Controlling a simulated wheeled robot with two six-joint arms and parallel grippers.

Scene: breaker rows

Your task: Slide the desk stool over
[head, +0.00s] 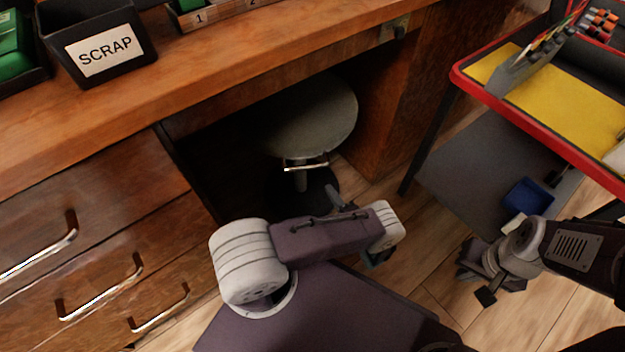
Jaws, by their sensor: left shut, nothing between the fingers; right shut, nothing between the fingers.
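The desk stool (318,116) has a round grey-green seat and stands in the dark knee space under the wooden desk. A light metal bar (305,166) shows below the front of its seat, and its dark round base (300,192) is on the floor. My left gripper (333,194) is just in front of the stool, low by the base and below the bar, shut and empty. It is partly hidden behind my own arm, and I cannot tell whether it touches the base. My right gripper (487,296) is shut and empty over the floor at right, well away from the stool.
Desk drawers (95,240) with metal handles stand left of the stool, and a wooden side panel (390,110) stands right. A red-rimmed cart (540,135) with a lower shelf is further right. A black SCRAP bin (100,50) sits on the desktop. Wooden floor (435,270) is open between my grippers.

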